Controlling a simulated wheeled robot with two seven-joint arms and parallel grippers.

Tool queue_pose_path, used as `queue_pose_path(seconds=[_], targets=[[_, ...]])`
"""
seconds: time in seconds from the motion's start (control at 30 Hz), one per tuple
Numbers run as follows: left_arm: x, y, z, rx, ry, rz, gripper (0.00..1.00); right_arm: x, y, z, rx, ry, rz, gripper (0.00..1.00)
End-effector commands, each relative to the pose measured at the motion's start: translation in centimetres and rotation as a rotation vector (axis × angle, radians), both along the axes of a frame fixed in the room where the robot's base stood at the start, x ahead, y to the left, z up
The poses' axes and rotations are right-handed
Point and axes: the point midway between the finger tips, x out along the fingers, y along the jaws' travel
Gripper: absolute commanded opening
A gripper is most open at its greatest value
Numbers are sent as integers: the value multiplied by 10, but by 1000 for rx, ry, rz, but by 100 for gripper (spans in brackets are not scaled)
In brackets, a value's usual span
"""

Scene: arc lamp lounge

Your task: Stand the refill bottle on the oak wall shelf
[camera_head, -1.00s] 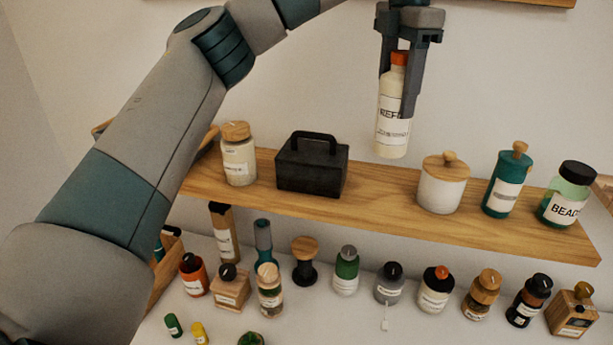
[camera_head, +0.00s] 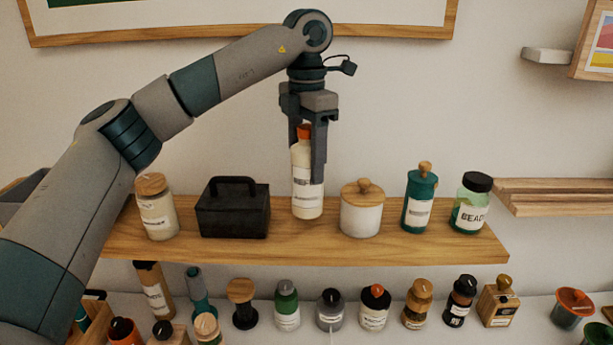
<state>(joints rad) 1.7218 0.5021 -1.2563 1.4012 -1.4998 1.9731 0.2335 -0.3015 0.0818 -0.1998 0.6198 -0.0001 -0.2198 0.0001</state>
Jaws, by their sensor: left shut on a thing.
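The refill bottle (camera_head: 304,196) is cream-white with an orange cap and a printed label. It is upright in my left gripper (camera_head: 307,172), whose fingers are shut around its upper part and cover some of it. The bottle is at the gap between the black box and the white jar on the oak wall shelf (camera_head: 330,248). Its base appears at or just above the shelf top; I cannot tell whether it touches. My right gripper is not in view.
A black handled box (camera_head: 233,212) stands left of the bottle and a white wooden-lidded jar (camera_head: 361,214) close on its right. Farther out are a cream jar (camera_head: 157,210), a teal bottle (camera_head: 419,205) and a green bead jar (camera_head: 470,208). Several bottles line the surface below.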

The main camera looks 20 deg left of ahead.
Motion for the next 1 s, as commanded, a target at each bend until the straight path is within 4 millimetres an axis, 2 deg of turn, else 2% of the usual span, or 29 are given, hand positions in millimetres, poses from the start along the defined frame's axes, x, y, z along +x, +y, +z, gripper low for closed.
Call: queue_pose_path(seconds=[0.17,0.43,0.87,0.9,0.93,1.0], targets=[[0,0,-7,1,1,-1,19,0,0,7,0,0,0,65],[0,0,-34,0,0,-1,19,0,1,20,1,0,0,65],[0,0,-41,-1,-1,-1,19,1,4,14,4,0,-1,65],[0,0,-40,0,0,-1,60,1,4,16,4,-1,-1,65],[0,0,-40,0,0,-1,67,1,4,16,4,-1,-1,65],[0,0,-40,0,0,-1,69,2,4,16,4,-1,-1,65]])
